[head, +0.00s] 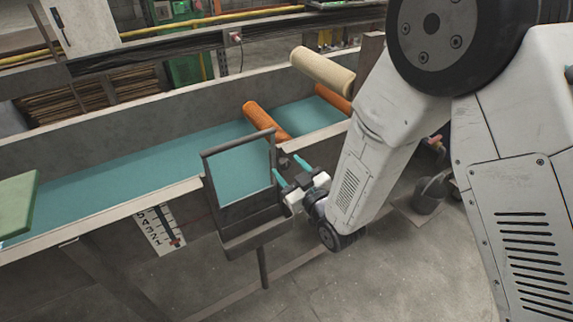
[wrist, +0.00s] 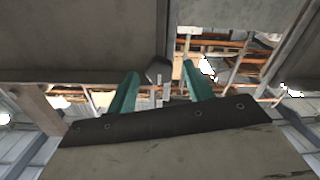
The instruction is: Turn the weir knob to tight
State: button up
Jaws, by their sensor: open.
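A dark knob, which looks like the weir knob (head: 284,161), sits at the right side of a dark upright frame (head: 208,182) on the trough's near wall. My gripper (head: 290,170) is just to the right of the frame with its teal fingers pointing at the knob. In the wrist view the two teal fingers (wrist: 160,74) are apart, and the dark, angular knob (wrist: 158,70) shows between their tips. I cannot tell whether the fingers touch it. The knob's setting marks are not readable.
A long trough with a teal bed (head: 150,160) runs behind the frame. An orange roll (head: 266,120) and a beige roll (head: 322,72) lie across it. A numbered scale (head: 158,230) hangs below the near edge. A bucket (head: 430,192) stands on the floor at right.

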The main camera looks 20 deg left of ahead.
jog(key=shift+x, duration=1.2)
jog(key=c, duration=1)
jog(key=shift+d, duration=0.15)
